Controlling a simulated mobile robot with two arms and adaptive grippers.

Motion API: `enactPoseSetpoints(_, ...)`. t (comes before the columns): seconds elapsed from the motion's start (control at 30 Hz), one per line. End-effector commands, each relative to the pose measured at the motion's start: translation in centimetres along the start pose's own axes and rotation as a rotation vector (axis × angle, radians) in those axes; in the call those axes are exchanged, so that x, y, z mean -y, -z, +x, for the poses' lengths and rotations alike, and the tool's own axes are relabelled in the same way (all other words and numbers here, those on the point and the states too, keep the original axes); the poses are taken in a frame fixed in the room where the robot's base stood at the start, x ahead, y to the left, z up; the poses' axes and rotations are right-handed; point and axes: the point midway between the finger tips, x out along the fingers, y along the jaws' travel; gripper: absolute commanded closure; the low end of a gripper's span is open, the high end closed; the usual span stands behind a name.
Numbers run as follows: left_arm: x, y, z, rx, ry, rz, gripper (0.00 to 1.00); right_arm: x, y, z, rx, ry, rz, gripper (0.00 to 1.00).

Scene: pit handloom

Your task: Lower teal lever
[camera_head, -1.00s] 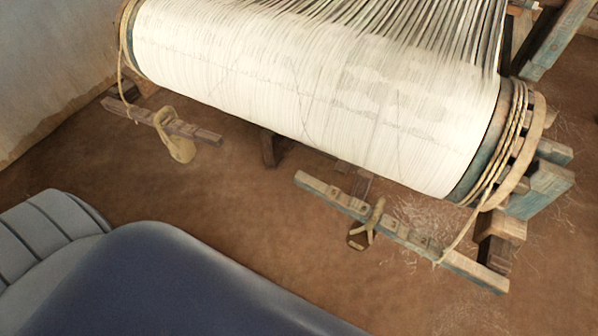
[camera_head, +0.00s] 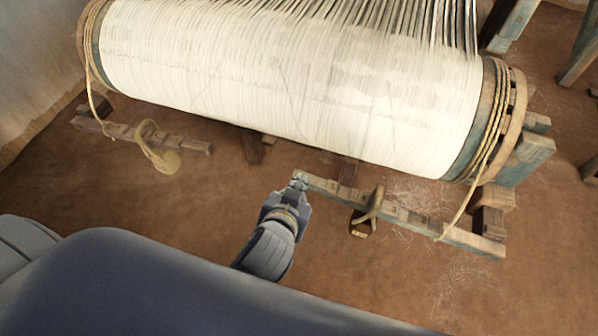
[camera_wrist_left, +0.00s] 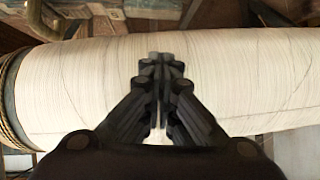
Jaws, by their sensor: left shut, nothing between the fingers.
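The teal lever (camera_head: 400,213) is a long notched wooden bar with worn teal paint, lying slantwise below the right end of the warp roller. A rope from the roller's right end reaches down to it near its right part. My left gripper (camera_head: 299,180) is shut and empty, with its fingertips at the lever's left end. I cannot tell whether they touch it or are above it. In the left wrist view the closed fingers (camera_wrist_left: 160,62) show against the white warp, and I cannot make out the lever. My right gripper is not in view.
The big roller (camera_head: 290,85) wound with white warp spans the area behind the lever. A forked wooden peg (camera_head: 370,210) stands at the lever's middle. A second, brown bar (camera_head: 180,144) with a rope loop (camera_head: 160,155) lies left. Bare earth floor is open in front.

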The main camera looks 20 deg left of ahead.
Motion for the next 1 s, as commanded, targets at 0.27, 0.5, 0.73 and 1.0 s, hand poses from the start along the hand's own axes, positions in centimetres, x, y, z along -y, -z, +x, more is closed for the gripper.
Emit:
enactPoseSetpoints(0.27,0.1,0.1,3.3,-0.002,0.002,0.002,1.0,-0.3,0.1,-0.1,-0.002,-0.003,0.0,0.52)
enactPoseSetpoints(0.5,0.1,0.2,7.8,-0.002,0.002,0.001,1.0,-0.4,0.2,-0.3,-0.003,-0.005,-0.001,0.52)
enactPoseSetpoints(0.73,0.1,-1.2,11.1,0.003,0.001,0.002,1.0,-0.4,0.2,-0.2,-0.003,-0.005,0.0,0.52)
enactPoseSetpoints(1.0,0.0,-2.7,12.6,0.0,0.0,0.0,1.0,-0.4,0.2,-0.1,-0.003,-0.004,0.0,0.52)
